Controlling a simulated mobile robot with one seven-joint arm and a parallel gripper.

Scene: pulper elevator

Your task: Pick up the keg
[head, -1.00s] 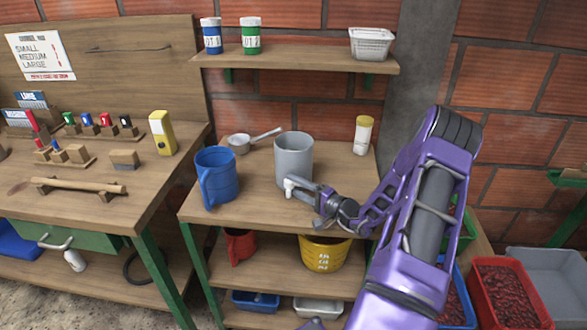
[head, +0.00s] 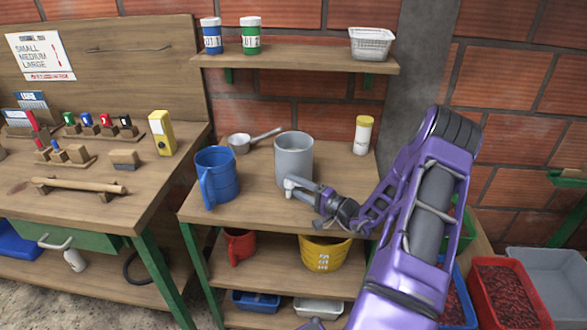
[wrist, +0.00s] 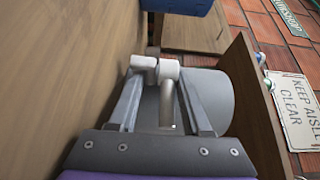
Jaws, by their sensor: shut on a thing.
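The keg (head: 294,155) is a grey cylinder standing upright on the middle shelf top. A small white tap (head: 290,185) sticks out low on its front. My gripper (head: 293,187) reaches in from the right at the tap's height and is shut on the keg at its tap. In the wrist view the keg (wrist: 214,98) lies sideways behind my fingers, and my gripper (wrist: 157,72) has the white tap between its fingers. The exact contact at the fingertips is small and hard to make out.
A blue jug (head: 216,178) stands close left of the keg. A grey saucepan (head: 240,144) lies behind it, and a yellow-capped bottle (head: 362,138) stands at the back right. An upper shelf (head: 300,63) overhangs the rear. The shelf top's front right is bare.

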